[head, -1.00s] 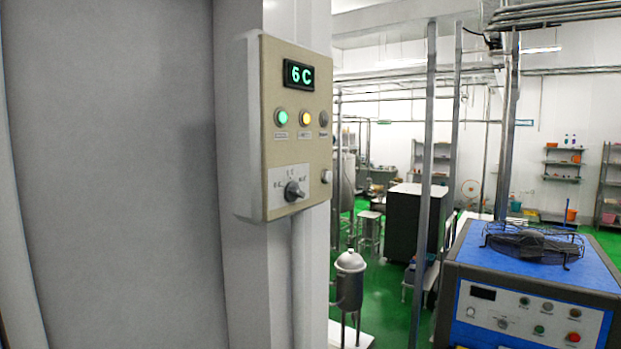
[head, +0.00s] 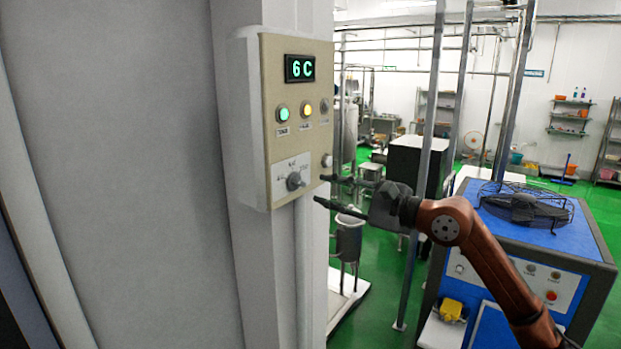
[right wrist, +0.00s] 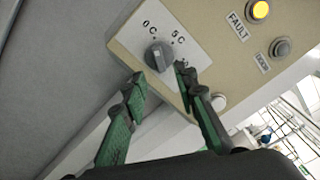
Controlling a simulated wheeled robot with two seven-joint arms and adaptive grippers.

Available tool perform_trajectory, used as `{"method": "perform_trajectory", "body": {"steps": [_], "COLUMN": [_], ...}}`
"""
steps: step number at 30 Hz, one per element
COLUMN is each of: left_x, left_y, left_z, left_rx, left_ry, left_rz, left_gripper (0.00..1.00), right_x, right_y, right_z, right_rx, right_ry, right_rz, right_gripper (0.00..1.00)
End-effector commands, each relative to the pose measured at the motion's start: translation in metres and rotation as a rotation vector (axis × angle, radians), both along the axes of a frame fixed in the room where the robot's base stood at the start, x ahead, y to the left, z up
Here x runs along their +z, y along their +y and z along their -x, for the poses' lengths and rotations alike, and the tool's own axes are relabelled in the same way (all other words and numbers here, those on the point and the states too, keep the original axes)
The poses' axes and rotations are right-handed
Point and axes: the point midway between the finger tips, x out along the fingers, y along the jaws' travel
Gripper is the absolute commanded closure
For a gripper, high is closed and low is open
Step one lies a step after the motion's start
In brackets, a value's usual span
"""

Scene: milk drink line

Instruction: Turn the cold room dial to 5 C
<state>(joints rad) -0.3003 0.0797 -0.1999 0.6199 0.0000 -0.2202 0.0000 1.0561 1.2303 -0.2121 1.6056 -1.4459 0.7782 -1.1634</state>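The cold room control panel (head: 298,130) is a beige box on a pale column, and its green display (head: 299,68) reads 6 C. The grey dial (head: 295,181) is low on the panel, on a white plate. In the right wrist view the dial (right wrist: 158,56) sits between marks 0 C and 5 C, with its far side of the scale partly hidden. My right gripper (head: 320,190) is open and empty, just right of the dial and apart from it. Its fingers (right wrist: 163,82) point at the dial in the right wrist view. My left gripper is not in view.
A green lamp (head: 282,112), a yellow lamp (head: 305,108) and a white button (head: 327,160) are on the panel near the dial. A blue machine with a fan guard (head: 525,203) stands at the right. A grey door or wall fills the left.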

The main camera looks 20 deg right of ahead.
Motion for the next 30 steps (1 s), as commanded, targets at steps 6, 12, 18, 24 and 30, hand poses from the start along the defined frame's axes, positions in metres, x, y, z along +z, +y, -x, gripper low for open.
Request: {"method": "perform_trajectory", "body": {"steps": [6, 12, 18, 24, 30], "left_x": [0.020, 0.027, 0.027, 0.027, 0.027], "left_y": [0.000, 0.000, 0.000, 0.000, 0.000], "left_z": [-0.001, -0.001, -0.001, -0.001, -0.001], "left_rx": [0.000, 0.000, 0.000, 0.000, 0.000], "left_ry": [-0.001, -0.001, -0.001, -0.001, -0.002], "left_rz": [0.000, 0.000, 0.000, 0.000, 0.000], "left_gripper": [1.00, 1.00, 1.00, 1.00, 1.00], "right_x": [0.004, 0.003, 0.001, 0.001, 0.001], "right_y": [0.023, 0.033, 0.035, 0.034, 0.034], "right_z": [-0.028, -0.042, -0.044, -0.044, -0.044], "right_rx": [0.003, 0.003, 0.002, 0.002, 0.002], "right_ry": [0.002, 0.001, 0.001, 0.001, 0.002], "right_rz": [-0.005, -0.006, -0.005, -0.005, -0.006], "right_gripper": [0.73, 0.73, 0.73, 0.79, 0.93]}}
